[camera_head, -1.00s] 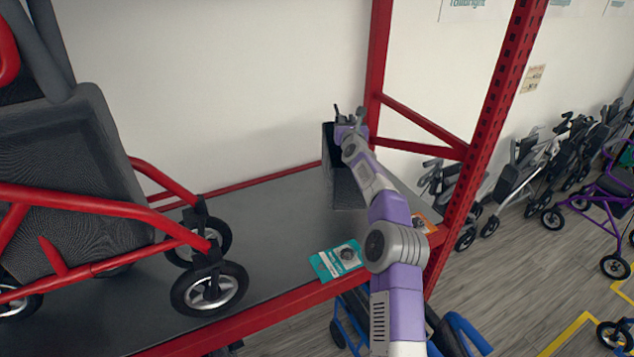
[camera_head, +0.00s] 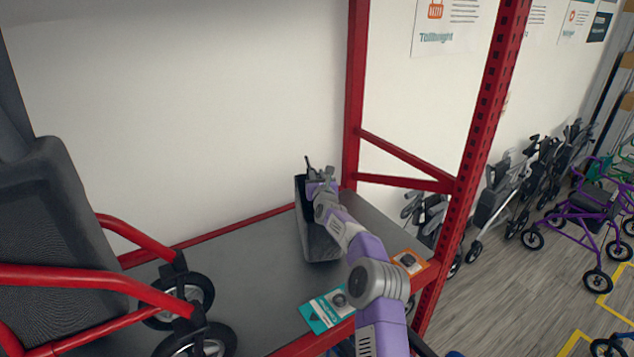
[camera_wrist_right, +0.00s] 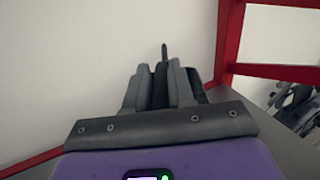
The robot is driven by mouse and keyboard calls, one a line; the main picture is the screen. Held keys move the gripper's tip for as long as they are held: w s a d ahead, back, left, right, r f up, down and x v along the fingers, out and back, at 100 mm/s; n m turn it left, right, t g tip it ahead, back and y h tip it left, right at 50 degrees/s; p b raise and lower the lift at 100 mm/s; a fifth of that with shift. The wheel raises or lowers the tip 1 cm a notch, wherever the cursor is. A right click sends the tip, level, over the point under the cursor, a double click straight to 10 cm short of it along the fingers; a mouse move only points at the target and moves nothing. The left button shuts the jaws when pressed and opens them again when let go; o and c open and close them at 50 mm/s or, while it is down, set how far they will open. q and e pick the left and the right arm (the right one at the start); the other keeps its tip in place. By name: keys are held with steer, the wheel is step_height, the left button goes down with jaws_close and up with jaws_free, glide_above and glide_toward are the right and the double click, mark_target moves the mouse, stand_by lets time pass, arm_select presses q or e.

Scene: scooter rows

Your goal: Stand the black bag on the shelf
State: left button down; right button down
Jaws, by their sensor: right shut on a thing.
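The black bag (camera_head: 318,238) is on the grey shelf (camera_head: 236,268) near its right end, close to the red upright. It looks upright or slightly tilted, with its base at or just above the shelf; I cannot tell which. My right gripper (camera_head: 318,172) is at the bag's top edge, shut on it. In the right wrist view the gripper fingers (camera_wrist_right: 161,88) stand close together around a dark strip, and most of the bag is hidden. My arm covers the bag's right side in the head view. My left gripper is not in view.
A red-framed walker (camera_head: 100,255) with black wheels stands on the shelf at left. A teal card (camera_head: 327,308) and an orange card (camera_head: 409,262) lie at the front edge. Red uprights (camera_head: 480,130) bound the right end. Several walkers stand on the floor beyond.

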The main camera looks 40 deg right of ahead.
steer(key=shift+d+f, duration=0.1)
steer(key=shift+f, duration=0.45)
steer(key=shift+f, duration=0.15)
steer(key=c, duration=1)
jaws_free()
steer(key=shift+o, duration=0.2)
